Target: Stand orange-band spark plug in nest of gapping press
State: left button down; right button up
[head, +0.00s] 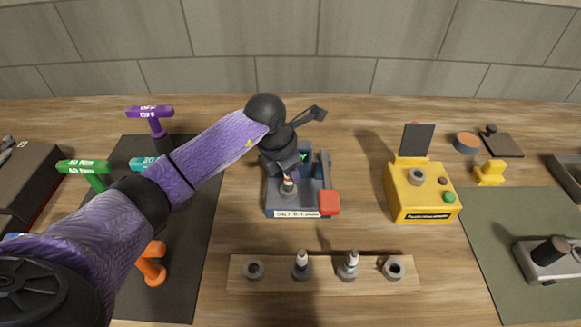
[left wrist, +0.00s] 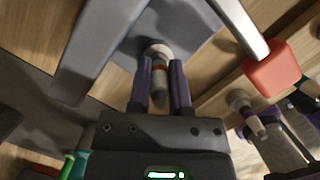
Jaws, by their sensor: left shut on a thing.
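My left gripper (head: 290,173) is shut on the orange-band spark plug (head: 288,187) at the gapping press. The gapping press (head: 276,205) has a blue-grey base, a white label and a lever with a red handle (head: 329,202), which lies to the right of the plug. The plug's far end is over the press base; I cannot tell whether it sits in the nest, which is hidden. My right gripper is not in view.
A wooden rack (head: 328,286) in front holds a dark plug (head: 301,266) and a green-band plug (head: 348,266). A yellow machine (head: 424,198) stands to the right. Torque-type T-handles (head: 150,113) stand on the dark mat (head: 196,262) at left. Bare table lies between press and rack.

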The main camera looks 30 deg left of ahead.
pick_arm(q)
jog(key=shift+f, duration=0.1)
jog(key=shift+c, duration=2.4)
grip_release()
